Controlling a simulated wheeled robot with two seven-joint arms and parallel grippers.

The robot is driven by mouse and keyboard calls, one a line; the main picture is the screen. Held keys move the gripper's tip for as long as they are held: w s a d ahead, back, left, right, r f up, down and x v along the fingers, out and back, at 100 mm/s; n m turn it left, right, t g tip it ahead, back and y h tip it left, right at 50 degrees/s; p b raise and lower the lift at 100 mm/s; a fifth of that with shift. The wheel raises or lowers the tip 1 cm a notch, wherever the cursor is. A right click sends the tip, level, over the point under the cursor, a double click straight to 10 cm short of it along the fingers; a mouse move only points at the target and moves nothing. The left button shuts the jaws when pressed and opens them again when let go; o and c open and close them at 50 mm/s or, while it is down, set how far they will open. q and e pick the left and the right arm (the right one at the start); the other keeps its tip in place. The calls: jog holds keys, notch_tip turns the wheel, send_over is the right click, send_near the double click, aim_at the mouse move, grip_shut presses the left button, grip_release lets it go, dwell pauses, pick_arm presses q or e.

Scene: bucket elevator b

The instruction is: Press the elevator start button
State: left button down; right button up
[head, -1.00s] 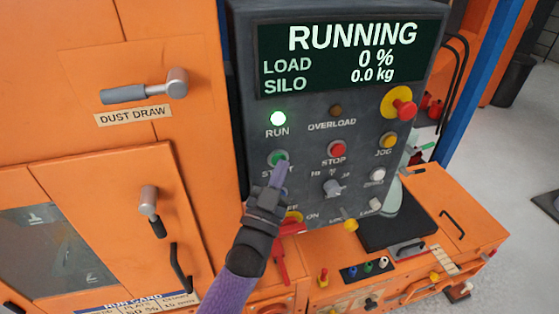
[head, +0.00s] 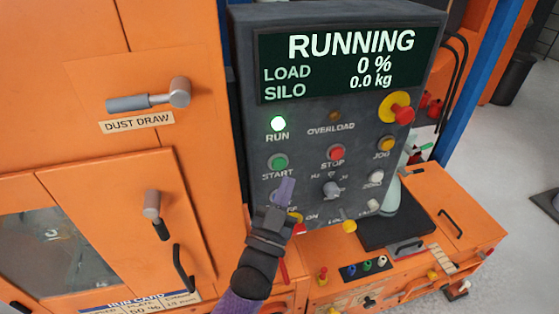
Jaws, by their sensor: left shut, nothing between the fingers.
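The green start button (head: 278,163) sits on the dark control panel (head: 318,113), above its START label. My left gripper (head: 284,188) is shut and empty. Its purple fingertips are below the start button and apart from it in the picture, in front of the lower left of the panel. The gripper covers part of the panel's bottom row of labels. The display (head: 350,65) reads RUNNING, load 0 %, silo 0.0 kg. The green RUN lamp (head: 278,124) is lit. My right gripper is not in view.
Right of the start button are the red stop button (head: 335,153), the yellow jog button (head: 385,143) and a red mushroom knob (head: 397,107). An orange cabinet with a dust draw handle (head: 150,98) stands at left. A lower orange bench (head: 440,200) extends to the right.

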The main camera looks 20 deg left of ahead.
pick_arm(q)
jog(key=shift+s+d+p, duration=0.25)
jog(key=shift+s+d, duration=0.15)
jog(key=shift+s, duration=0.2)
jog(key=shift+s+d+p, duration=0.2)
jog(key=shift+s+d, duration=0.2)
jog(key=shift+s, duration=0.2)
jog(key=s+f+g+b, duration=0.3)
jog(key=f+g, duration=0.1)
jog(key=f, duration=0.8)
jog(key=s+f+g+b, duration=0.2)
jog(key=f+g+b, duration=0.15)
jog(key=f, duration=0.85)
jog(key=s+f+g+b, duration=0.3)
jog(key=f+g+b, duration=0.1)
jog(key=f, duration=0.8)
jog(key=s+a+f+g+b, duration=0.2)
jog(key=s+f+g, duration=0.1)
jog(key=s+f, duration=0.5)
jog(key=s+a+f+g+y+b, duration=0.1)
jog(key=s+a+f+g+b, duration=0.2)
jog(key=s+f, duration=0.5)
jog(key=s+a+f+g+b, duration=0.2)
jog(key=s+f+g, duration=0.3)
jog(key=s+f, duration=0.3)
jog(key=s+b, duration=0.1)
jog(key=s, duration=0.3)
jog(key=shift+a+f+n+y, duration=0.15)
jog(key=shift+a+n+y, duration=0.05)
jog(key=shift+n+y, duration=0.2)
